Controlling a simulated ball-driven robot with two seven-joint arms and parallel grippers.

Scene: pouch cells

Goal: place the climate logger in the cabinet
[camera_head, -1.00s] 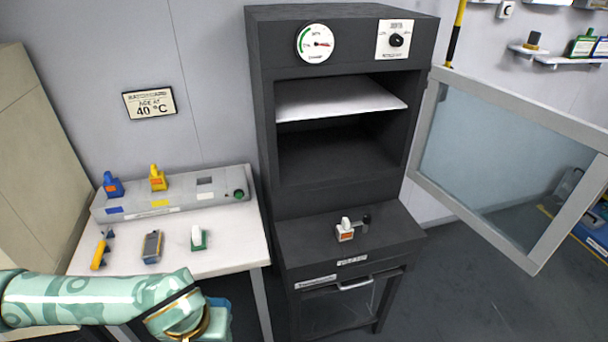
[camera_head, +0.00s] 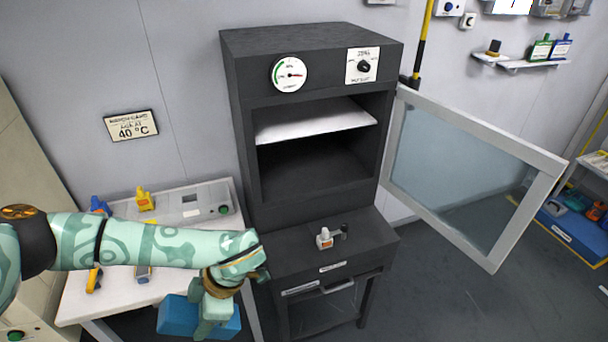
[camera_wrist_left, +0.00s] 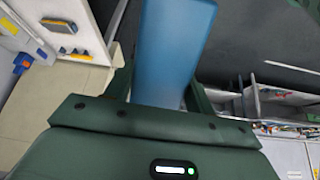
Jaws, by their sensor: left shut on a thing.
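A blue box-shaped thing (camera_head: 178,315) is in my left gripper (camera_head: 208,312), low in front of the white table. No label shows on it, so I cannot tell whether it is the climate logger. In the left wrist view the blue thing (camera_wrist_left: 172,45) stands between the two fingers, which are shut on it. The dark cabinet (camera_head: 328,76) is to the right of the gripper. Its glazed door (camera_head: 455,180) is swung wide open to the right. Inside, a white shelf (camera_head: 315,122) is bare, with a dark empty space below it. My right gripper is out of view.
The white table (camera_head: 75,308) at left holds a grey panel with a yellow device (camera_head: 145,199) and a blue one (camera_head: 99,205). My left arm hides part of the table. Wall shelves are at upper right.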

